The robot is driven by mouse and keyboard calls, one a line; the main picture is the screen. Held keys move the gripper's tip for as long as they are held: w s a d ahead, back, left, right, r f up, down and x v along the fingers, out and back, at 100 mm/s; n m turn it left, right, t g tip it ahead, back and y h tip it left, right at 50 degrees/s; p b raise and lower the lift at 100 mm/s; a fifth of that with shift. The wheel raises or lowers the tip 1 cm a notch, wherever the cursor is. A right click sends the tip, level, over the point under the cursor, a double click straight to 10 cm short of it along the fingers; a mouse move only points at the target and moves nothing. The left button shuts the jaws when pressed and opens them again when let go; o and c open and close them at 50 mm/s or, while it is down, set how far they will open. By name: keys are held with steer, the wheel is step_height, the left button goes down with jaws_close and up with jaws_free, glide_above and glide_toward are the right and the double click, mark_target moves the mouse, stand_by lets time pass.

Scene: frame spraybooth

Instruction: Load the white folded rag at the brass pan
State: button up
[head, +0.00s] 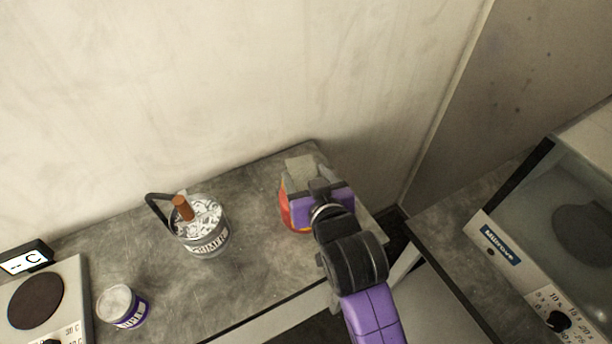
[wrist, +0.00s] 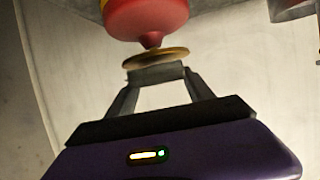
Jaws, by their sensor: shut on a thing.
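My gripper (head: 325,190) reaches over the far right corner of the grey bench. It is shut on the folded rag (head: 300,166), which looks pale grey-beige in the head view and greyer in the wrist view (wrist: 156,74). The brass pan (wrist: 157,58) is a small round disc on a red can (wrist: 146,17). The wrist view shows them upside down. The rag appears to meet the pan's face, but I cannot tell whether it presses down. In the head view the red-orange can (head: 285,212) is mostly hidden by rag and gripper, and the pan is hidden.
A glass jar (head: 204,240) of crumpled white material with a brown-handled item stands left on the bench (head: 255,275). A small purple-labelled tin (head: 121,306) and a hotplate (head: 60,290) are farther left. A blue-labelled appliance (head: 535,270) stands right, across a gap. A wall is behind.

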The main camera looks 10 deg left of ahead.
mark_target(306, 179)
steer(key=shift+r+p, duration=2)
steer(key=shift+r, duration=0.5)
